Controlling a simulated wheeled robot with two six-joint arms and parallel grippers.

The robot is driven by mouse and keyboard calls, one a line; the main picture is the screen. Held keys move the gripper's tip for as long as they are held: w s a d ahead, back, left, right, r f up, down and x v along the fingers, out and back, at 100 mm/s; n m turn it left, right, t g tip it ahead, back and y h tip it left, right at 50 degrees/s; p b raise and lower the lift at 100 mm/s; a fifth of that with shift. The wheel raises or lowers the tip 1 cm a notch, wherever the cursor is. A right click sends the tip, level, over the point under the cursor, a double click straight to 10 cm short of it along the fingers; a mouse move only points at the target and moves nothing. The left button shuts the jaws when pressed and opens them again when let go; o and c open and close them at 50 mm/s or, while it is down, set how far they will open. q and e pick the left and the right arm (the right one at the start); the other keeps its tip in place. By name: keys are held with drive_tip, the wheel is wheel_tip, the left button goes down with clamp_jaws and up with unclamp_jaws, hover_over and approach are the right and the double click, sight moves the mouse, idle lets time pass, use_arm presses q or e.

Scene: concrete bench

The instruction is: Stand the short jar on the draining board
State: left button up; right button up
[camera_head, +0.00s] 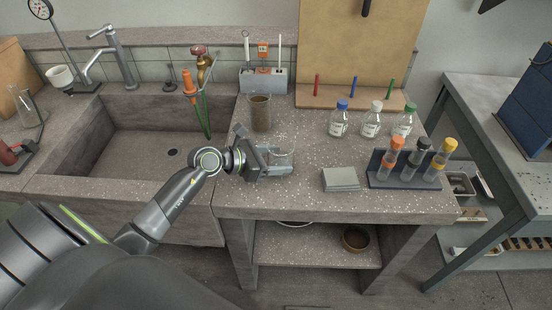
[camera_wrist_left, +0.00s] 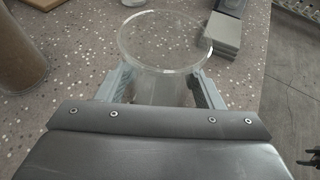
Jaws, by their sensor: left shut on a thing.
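The short jar (camera_head: 281,157) is clear, empty-looking glass with an open, round rim. My left gripper (camera_head: 278,163) is shut on it, over the speckled bench top just right of the sink. In the left wrist view the jar (camera_wrist_left: 165,38) stands between the two fingers, its rim towards the camera. I cannot tell whether its base touches the surface. The speckled top (camera_head: 285,195) beside the sink is the likely draining board; no grooves show on it. My right gripper is not seen.
A taller jar of brown stuff (camera_head: 260,113) stands just behind the gripper. Grey flat squares (camera_head: 341,179) and a rack of capped tubes (camera_head: 405,182) are to the right. Several capped bottles (camera_head: 339,121) stand behind them. The sink basin (camera_head: 165,150) opens at left.

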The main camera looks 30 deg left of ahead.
use_arm(q)
drive_tip(key=shift+f, duration=0.2)
drive_tip(key=o, duration=1.3)
drive_tip(key=shift+r, duration=0.15)
drive_tip(key=shift+r, duration=0.15)
drive_tip(key=v, duration=0.9)
drive_tip(key=shift+s+a+b, duration=0.3)
drive_tip(key=shift+a, duration=0.05)
drive_tip(key=shift+v, duration=1.05)
drive_tip(key=shift+r, duration=0.1)
